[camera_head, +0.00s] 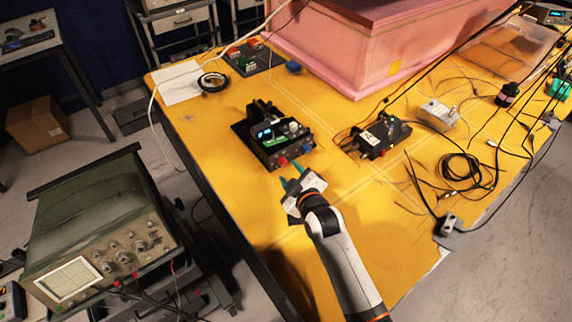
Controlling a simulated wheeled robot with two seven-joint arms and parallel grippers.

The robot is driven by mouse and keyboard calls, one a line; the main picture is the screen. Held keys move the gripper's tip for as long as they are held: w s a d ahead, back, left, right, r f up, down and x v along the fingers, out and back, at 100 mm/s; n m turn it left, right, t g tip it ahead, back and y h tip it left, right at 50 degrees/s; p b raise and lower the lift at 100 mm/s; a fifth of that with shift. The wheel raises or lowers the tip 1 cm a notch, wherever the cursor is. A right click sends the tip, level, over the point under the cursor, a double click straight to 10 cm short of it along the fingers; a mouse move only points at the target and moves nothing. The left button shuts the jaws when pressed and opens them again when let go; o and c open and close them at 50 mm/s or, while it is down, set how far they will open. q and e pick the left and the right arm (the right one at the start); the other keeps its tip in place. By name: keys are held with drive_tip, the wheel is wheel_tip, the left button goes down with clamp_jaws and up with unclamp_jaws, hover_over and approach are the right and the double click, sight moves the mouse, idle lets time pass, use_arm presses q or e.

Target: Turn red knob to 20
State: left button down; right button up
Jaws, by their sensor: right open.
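A small black device (270,133) with a lit display stands on the yellow table (215,125). A red knob (283,161) shows low on its front face, with a blue knob (308,148) to the right of it. The knob's setting is too small to read. My right gripper (291,176) has teal fingertips spread apart, empty. In the picture it is just below the red knob, and I see no contact. My left gripper is not in view.
Another black box (380,136) and a light grey box (438,116) stand to the right. Coiled black cables (465,172) lie further right. A pink foam enclosure (345,45) stands behind. A green oscilloscope (100,235) is at lower left, off the table.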

sight(284, 164)
drive_tip(key=shift+x, duration=2.25)
drive_tip(key=shift+c, duration=0.3)
clamp_jaws()
